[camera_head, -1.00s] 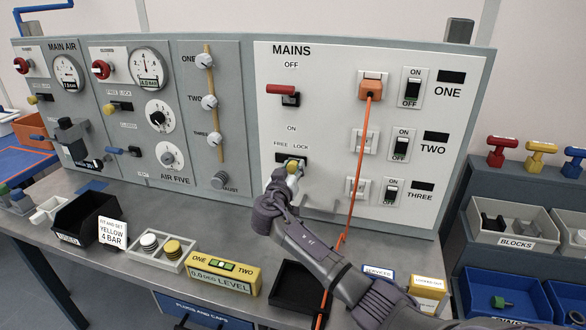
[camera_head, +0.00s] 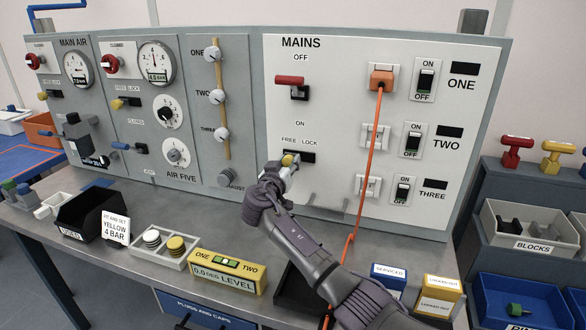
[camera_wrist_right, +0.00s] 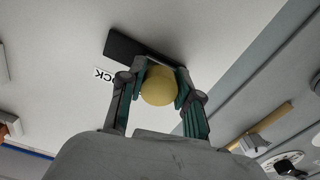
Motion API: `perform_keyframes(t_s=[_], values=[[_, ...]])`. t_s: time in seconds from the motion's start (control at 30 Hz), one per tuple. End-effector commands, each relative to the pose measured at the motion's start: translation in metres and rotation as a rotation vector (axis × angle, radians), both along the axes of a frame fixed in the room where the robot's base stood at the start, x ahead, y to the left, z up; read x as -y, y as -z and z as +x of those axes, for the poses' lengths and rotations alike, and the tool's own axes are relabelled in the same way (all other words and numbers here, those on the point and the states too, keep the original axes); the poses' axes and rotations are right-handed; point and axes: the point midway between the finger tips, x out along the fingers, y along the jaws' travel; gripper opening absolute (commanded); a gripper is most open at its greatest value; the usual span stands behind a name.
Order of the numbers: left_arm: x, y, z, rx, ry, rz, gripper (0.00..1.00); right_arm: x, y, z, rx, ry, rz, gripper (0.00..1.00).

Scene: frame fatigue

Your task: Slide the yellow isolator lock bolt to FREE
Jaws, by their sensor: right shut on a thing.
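The yellow lock bolt (camera_head: 289,160) sits in a dark slot (camera_head: 304,157) on the white MAINS panel (camera_head: 330,100). It is at the slot's left end, under the word FREE; the slot's LOCK end is bare. My right gripper (camera_head: 284,168) is at the panel, shut on the bolt. In the right wrist view, the round yellow bolt head (camera_wrist_right: 158,87) is between the two fingers of my right gripper (camera_wrist_right: 160,92), with the dark slot (camera_wrist_right: 124,48) running toward the LOCK label. Dark tips at the bottom edge of the head view may be my left gripper (camera_head: 200,322); its state is unclear.
A red handle (camera_head: 290,80) is above the bolt, near OFF. An orange plug (camera_head: 382,79) with a hanging orange cable (camera_head: 366,150) is right of my gripper. A yellow level box (camera_head: 228,270) and a tray of discs (camera_head: 165,250) stand on the bench below.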

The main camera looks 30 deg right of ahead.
Motion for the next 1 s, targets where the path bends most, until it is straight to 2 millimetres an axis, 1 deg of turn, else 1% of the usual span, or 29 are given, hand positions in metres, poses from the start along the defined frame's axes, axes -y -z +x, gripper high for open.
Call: perform_keyframes(t_s=[0.17, 0.2, 0.27, 0.3, 0.33, 0.6, 0.7, 0.77, 0.87, 1.0], values=[[0.0, -0.001, 0.0, 0.001, 0.0, 0.0, 0.4, -0.001, -0.002, 0.001, 0.002, -0.006, 0.001, 0.0], [0.0, -0.001, 0.0, 0.001, 0.0, 0.0, 0.4, -0.001, -0.002, 0.001, 0.002, -0.006, 0.001, 0.4], [0.0, -0.001, 0.0, 0.001, 0.0, 0.0, 0.4, -0.001, -0.002, 0.001, 0.002, -0.006, 0.001, 0.5], [0.0, -0.001, 0.0, 0.001, 0.0, 0.0, 0.4, -0.002, -0.002, 0.001, 0.002, -0.005, 0.001, 0.56], [0.0, -0.001, 0.0, 0.001, 0.001, 0.0, 0.4, -0.001, -0.002, 0.001, 0.002, -0.005, 0.001, 0.6], [0.001, -0.001, -0.001, 0.0, 0.002, -0.001, 0.4, -0.001, -0.001, 0.0, 0.001, -0.004, 0.0, 0.6], [0.0, -0.001, -0.001, 0.0, 0.001, -0.001, 0.4, -0.005, 0.0, -0.003, 0.001, -0.005, 0.001, 0.6], [0.0, -0.001, -0.001, 0.0, 0.001, -0.001, 0.4, -0.011, 0.0, -0.007, 0.001, -0.006, 0.001, 0.6], [0.0, -0.001, -0.001, 0.0, 0.001, -0.001, 0.4, -0.024, 0.0, -0.018, 0.002, -0.007, 0.004, 0.6], [0.001, -0.001, -0.001, 0.0, 0.001, -0.001, 0.4, -0.048, 0.0, -0.038, 0.001, -0.009, 0.003, 0.6]])
